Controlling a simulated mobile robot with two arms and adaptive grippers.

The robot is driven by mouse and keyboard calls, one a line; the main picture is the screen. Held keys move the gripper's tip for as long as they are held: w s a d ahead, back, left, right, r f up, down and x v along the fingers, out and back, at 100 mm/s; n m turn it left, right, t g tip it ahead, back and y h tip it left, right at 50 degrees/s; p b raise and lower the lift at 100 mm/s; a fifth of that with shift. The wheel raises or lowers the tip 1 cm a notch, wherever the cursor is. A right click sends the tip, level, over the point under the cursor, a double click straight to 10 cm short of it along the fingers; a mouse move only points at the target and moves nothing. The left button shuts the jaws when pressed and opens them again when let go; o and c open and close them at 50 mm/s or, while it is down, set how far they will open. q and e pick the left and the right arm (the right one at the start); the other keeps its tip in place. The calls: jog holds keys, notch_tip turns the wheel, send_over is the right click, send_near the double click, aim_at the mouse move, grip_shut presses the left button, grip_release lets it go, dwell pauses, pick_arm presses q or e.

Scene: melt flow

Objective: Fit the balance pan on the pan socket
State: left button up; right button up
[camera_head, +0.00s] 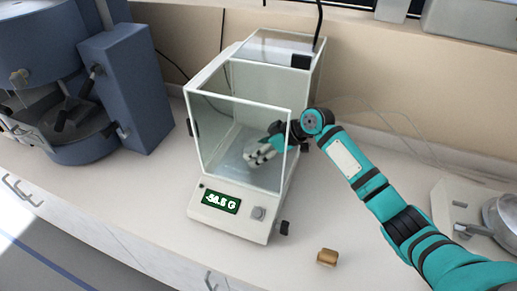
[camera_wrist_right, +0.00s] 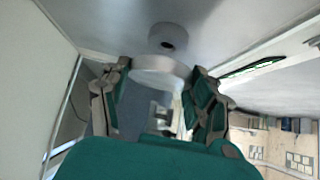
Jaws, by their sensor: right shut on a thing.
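The balance (camera_head: 240,215) stands mid-counter with clear chamber walls and a lit green display reading a negative number. My right gripper (camera_head: 262,154) reaches into the chamber from the right side. In the right wrist view my right gripper (camera_wrist_right: 155,95) is shut on the pale, round-edged balance pan (camera_wrist_right: 158,66). The pan socket (camera_wrist_right: 168,38), a short grey cylinder with a dark hole, shows just beyond the pan's edge. The pan appears apart from the socket, but the gap is hard to judge. In the head view the pan is hard to make out. My left gripper is out of view.
Clear front and side walls of the chamber surround my right gripper closely. A blue machine (camera_head: 125,85) stands at the left, and a device with a metal bowl (camera_head: 503,214) at the right.

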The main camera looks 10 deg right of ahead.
dwell(0.3)
jog(key=shift+f+b, duration=0.85)
jog(key=shift+f, duration=0.55)
jog(key=o, duration=1.8)
jog(key=shift+r, duration=0.1)
jog(key=v, duration=1.2)
